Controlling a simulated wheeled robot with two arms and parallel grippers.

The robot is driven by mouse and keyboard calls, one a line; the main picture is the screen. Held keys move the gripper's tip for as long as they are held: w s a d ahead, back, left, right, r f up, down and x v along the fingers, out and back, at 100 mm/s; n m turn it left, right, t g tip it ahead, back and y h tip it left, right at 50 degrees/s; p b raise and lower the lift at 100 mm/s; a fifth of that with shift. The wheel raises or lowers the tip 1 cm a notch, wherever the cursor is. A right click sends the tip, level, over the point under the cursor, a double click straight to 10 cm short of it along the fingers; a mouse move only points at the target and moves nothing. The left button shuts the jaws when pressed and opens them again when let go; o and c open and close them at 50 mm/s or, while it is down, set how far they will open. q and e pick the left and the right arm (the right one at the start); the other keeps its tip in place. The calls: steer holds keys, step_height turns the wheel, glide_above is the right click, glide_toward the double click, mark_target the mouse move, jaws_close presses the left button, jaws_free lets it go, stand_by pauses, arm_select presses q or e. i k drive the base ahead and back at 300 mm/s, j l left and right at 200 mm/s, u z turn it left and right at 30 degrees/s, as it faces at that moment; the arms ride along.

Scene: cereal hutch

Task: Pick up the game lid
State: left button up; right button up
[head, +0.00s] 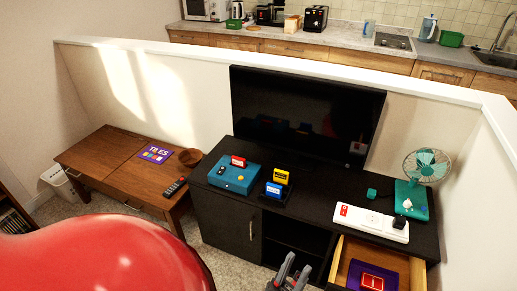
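A flat purple square with "TILES" lettering and coloured squares, which looks like the game lid (155,153), lies on the low wooden table at the left. A purple box (354,278) with a red piece inside sits in the open drawer at the lower right.
The wooden table (105,155) also holds a brown bowl (190,157) and a remote (174,187). The black cabinet (318,208) carries a teal console (234,178), cartridges, a white power strip (371,222) and a fan. The drawer (397,263) sticks out. A red rounded shape, probably mine, covers the lower left.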

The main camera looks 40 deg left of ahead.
mark_target(157, 154)
steer(key=u, duration=2.15)
steer(key=z, duration=2.15)
steer(key=k+j, duration=0.1)
steer(key=j, duration=3.7)
steer(key=k+j, duration=0.15)
steer(key=j, duration=1.8)
steer(key=i+j, duration=0.1)
steer(key=i+j+u, duration=0.05)
